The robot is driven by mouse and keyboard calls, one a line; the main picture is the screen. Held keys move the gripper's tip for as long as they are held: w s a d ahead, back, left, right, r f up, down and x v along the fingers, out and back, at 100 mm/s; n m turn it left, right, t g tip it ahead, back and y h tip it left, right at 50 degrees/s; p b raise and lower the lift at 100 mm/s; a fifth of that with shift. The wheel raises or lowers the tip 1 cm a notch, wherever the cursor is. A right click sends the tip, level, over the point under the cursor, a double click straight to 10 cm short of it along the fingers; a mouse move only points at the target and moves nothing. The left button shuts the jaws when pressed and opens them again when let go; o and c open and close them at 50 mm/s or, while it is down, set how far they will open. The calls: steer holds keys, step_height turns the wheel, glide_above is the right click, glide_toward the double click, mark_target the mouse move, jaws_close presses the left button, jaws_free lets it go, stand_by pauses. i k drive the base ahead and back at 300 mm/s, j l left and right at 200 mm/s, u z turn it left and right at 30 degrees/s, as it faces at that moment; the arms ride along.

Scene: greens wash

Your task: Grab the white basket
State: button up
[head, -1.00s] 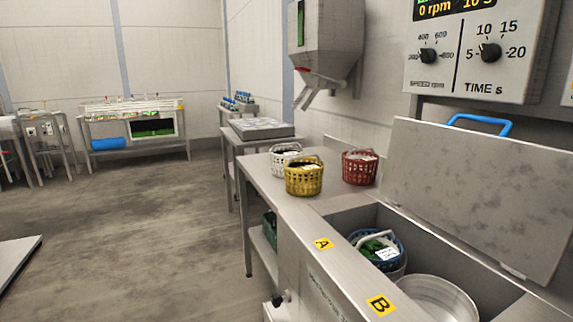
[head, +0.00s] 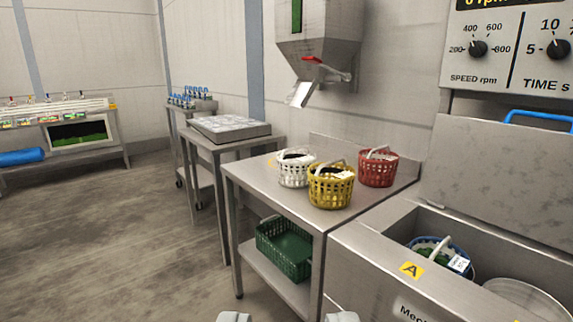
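The white basket (head: 294,173) stands upright on the steel table (head: 264,180), behind and left of the yellow basket (head: 331,188). Its handle is raised and something dark and a pale tag show at its top. The yellow basket hides part of its right side. My gripper (head: 288,318) shows only as two pale fingertips at the bottom edge, spread well apart with nothing between them. It is well short of the table and apart from every basket.
A red basket (head: 378,168) stands behind the yellow one. A green crate (head: 285,250) sits on the lower shelf. A blue basket (head: 440,253) is inside the machine at right, its lid (head: 497,180) raised. A dispenser (head: 318,45) hangs above. Open floor (head: 110,240) lies left.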

mark_target(296, 179)
steer(key=i+j+z, duration=0.15)
steer(key=i+j, duration=0.2)
steer(key=i+j+z, duration=0.15)
steer(key=i+j, duration=0.2)
steer(key=j, duration=0.2)
steer(key=i+j+z, duration=0.1)
steer(key=i+j, duration=0.25)
steer(key=i+j+z, duration=0.1)
steer(key=i, duration=0.3)
steer(key=i+j+z, duration=0.1)
steer(key=i, duration=0.3)
